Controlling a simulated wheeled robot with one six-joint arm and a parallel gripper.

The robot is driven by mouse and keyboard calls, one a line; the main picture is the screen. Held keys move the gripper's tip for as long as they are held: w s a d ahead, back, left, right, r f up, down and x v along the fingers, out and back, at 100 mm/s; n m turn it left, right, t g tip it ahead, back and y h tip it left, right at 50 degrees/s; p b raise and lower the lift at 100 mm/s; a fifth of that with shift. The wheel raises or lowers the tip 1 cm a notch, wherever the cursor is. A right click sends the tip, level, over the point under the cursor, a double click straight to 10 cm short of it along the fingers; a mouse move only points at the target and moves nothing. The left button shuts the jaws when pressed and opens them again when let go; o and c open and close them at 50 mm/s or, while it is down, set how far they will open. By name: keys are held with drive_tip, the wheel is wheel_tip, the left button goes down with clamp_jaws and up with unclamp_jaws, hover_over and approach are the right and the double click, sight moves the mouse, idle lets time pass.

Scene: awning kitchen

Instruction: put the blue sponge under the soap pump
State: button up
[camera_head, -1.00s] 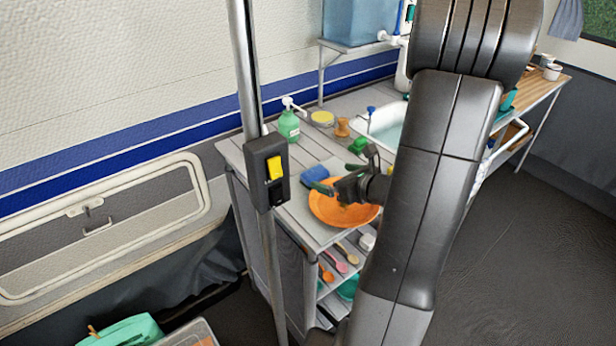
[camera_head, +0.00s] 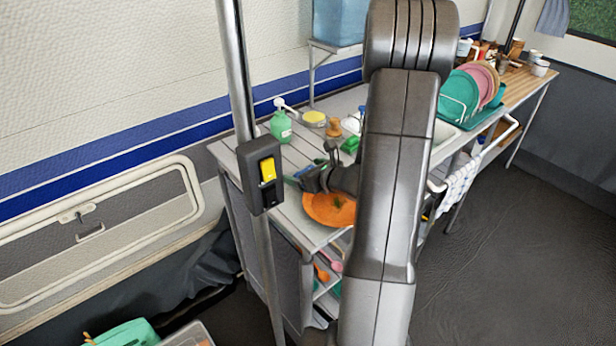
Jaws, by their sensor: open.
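The soap pump (camera_head: 281,127) is a green bottle with a white pump head, upright near the back left of the grey slatted counter (camera_head: 290,158). My gripper (camera_head: 311,164) is open, above the counter just behind the orange plate and to the right of and nearer than the soap pump. Only a small bit of the blue sponge (camera_head: 304,171) seems to show between the fingers; the rest is hidden by the gripper. I cannot tell whether the fingers touch it.
An orange plate (camera_head: 326,209) lies at the counter's front, under my gripper. A yellow-topped tin (camera_head: 314,117) and a brown wooden item (camera_head: 333,128) stand right of the pump. A pole with a switch box (camera_head: 262,175) stands in front. A rack of plates (camera_head: 465,95) is farther right.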

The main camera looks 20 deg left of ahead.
drive_tip(key=c, duration=1.1)
